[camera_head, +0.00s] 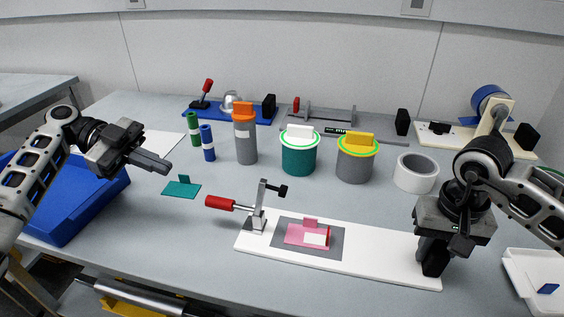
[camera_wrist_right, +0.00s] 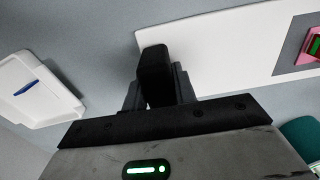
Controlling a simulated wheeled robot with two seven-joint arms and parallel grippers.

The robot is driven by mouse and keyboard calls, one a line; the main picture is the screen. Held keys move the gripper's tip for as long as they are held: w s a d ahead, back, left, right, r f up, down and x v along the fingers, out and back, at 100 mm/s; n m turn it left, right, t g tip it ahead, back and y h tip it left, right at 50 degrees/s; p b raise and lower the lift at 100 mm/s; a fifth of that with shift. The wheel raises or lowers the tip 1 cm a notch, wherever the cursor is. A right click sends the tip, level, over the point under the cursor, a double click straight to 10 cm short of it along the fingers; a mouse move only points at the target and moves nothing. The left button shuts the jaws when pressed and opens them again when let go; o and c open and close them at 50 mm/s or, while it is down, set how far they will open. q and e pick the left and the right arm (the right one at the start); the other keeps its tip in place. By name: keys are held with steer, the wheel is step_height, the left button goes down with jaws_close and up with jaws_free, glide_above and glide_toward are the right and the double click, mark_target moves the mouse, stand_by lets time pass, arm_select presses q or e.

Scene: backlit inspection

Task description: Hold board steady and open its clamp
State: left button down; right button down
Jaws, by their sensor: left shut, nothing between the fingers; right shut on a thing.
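The white board (camera_head: 375,267) lies on the table, with a grey pad (camera_head: 336,246) holding a pink piece (camera_head: 297,236). At its left end stands the metal clamp (camera_head: 259,210). Its red handle (camera_head: 220,203) points left, nearly level, and its black tip (camera_head: 282,191) is raised clear of the pink piece. My right gripper (camera_head: 433,262) is at the board's right end, shut on a black block (camera_wrist_right: 155,65) there. My left gripper (camera_head: 166,167) is shut and empty in the air, left of the clamp and apart from it. The board also shows in the right wrist view (camera_wrist_right: 222,48).
A teal bracket (camera_head: 178,189) lies between my left gripper and the clamp. Several canisters stand behind the board, with a white tape roll (camera_head: 416,173) to their right. A blue bin (camera_head: 75,205) is at left and a white tray (camera_head: 530,285) at right.

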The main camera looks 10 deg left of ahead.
arm_select(q)
steer(key=shift+v, duration=1)
arm_select(e)
steer(key=shift+f, duration=0.15)
arm_select(q)
steer(key=shift+f, duration=0.1)
arm_select(e)
steer(key=c, duration=1)
jaws_free()
steer(key=shift+c, duration=0.2)
